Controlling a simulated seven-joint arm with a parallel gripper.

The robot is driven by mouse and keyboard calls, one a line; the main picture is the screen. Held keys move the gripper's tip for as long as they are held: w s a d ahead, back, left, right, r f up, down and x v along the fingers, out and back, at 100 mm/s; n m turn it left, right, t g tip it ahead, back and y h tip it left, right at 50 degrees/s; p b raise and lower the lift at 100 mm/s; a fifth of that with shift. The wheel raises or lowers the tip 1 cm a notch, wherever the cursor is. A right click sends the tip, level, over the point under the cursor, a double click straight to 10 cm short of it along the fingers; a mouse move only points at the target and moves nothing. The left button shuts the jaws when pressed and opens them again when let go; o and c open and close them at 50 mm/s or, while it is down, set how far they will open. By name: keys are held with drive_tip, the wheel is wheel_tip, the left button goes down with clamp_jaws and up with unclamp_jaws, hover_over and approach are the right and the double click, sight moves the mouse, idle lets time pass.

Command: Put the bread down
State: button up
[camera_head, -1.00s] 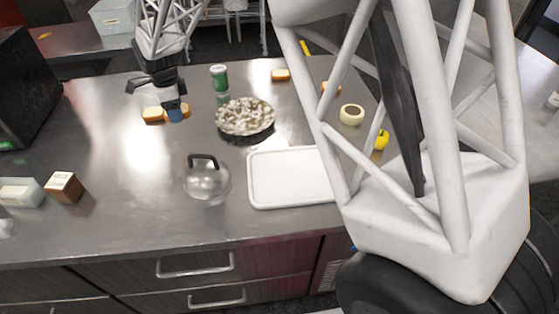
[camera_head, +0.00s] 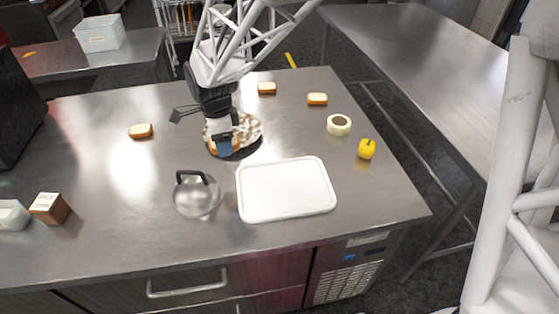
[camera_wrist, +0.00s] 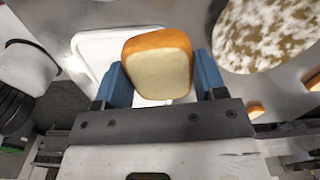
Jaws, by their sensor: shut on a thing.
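My gripper (camera_head: 223,148) is shut on a slice of bread (camera_wrist: 158,72). The slice has a brown crust and pale crumb. In the wrist view it sits between the two blue fingers. In the head view only a bit of its orange crust (camera_head: 212,147) shows beside the fingers. The gripper is in front of the speckled round dish (camera_head: 250,130) and hides part of it. Its height above the counter is hard to tell. A white rectangular tray (camera_head: 285,212) lies to the right and nearer; it also shows behind the bread in the wrist view (camera_wrist: 88,48).
Other bread pieces lie at the left (camera_head: 141,130), the back (camera_head: 267,88) and the back right (camera_head: 317,99). A glass lid (camera_head: 197,197) with a black handle stands left of the tray. A round cream item (camera_head: 339,125) and a yellow pepper (camera_head: 367,149) are at the right.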

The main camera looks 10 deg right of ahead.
drive_tip(key=shift+m, duration=0.6)
drive_tip(key=s+d+f, duration=0.1)
drive_tip(key=s+d, duration=0.4)
drive_tip(key=s, duration=0.3)
drive_tip(key=s+d+f, duration=0.2)
drive_tip(key=s+d, duration=0.4)
drive_tip(key=s, duration=0.1)
drive_tip(key=s+d+f, duration=0.2)
drive_tip(key=s+d, duration=0.3)
drive_tip(key=s, duration=0.3)
drive_tip(key=shift+s+d+f, duration=0.1)
drive_tip(key=shift+s+d, duration=0.05)
drive_tip(key=shift+s, duration=0.15)
drive_tip(key=shift+w, duration=0.1)
hover_over(283, 187)
drive_tip(key=shift+w+f, duration=0.1)
drive_tip(key=shift+f, duration=0.65)
drive_tip(key=shift+f, duration=0.15)
drive_tip(key=shift+f, duration=1.6)
drive_tip(key=shift+f, duration=0.15)
